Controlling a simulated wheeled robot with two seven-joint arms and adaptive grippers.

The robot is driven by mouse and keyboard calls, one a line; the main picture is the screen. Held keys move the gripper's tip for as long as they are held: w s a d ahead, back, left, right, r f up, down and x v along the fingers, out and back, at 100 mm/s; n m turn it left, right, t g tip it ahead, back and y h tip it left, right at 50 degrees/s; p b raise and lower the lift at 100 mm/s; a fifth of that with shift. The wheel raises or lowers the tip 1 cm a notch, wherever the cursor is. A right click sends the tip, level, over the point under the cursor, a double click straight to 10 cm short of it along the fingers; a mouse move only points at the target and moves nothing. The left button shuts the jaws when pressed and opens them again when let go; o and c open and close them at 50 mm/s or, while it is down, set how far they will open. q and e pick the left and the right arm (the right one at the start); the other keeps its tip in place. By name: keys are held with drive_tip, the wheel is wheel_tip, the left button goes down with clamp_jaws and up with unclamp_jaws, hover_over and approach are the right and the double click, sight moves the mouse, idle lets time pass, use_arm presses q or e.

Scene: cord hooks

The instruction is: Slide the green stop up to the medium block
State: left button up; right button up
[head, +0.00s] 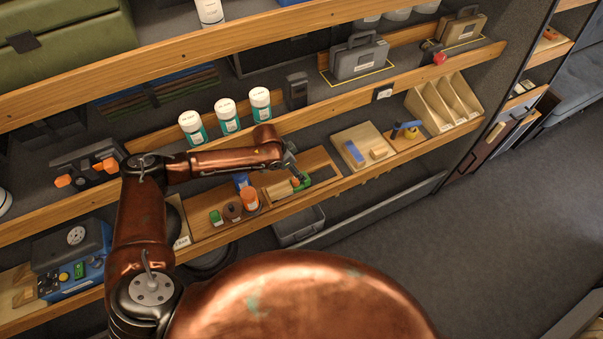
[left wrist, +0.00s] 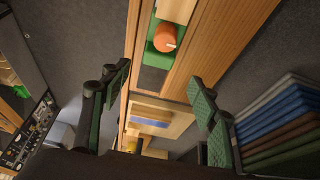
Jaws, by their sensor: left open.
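The green stop (head: 305,183) sits in a slotted wooden tray (head: 325,176) on the lower shelf. In the left wrist view the green stop (left wrist: 163,53) carries an orange knob (left wrist: 165,37) and lies in a dark channel. A pale wooden block (head: 279,190) is beside the stop on its left in the head view; the block (left wrist: 177,10) also shows at the top of the left wrist view, close against or touching the stop. I cannot tell whether it is the medium block. My left gripper (head: 291,165) is open and empty, above the tray near the stop. In the left wrist view its fingers (left wrist: 160,92) are spread wide.
Right of the tray is a wooden board (head: 363,137) with a blue block (head: 353,151). White bottles (head: 226,116) stand on the shelf above. The wooden shelf lip (head: 165,257) runs along the front.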

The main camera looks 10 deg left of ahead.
use_arm(q)
drive_tip(key=shift+v, duration=2.2)
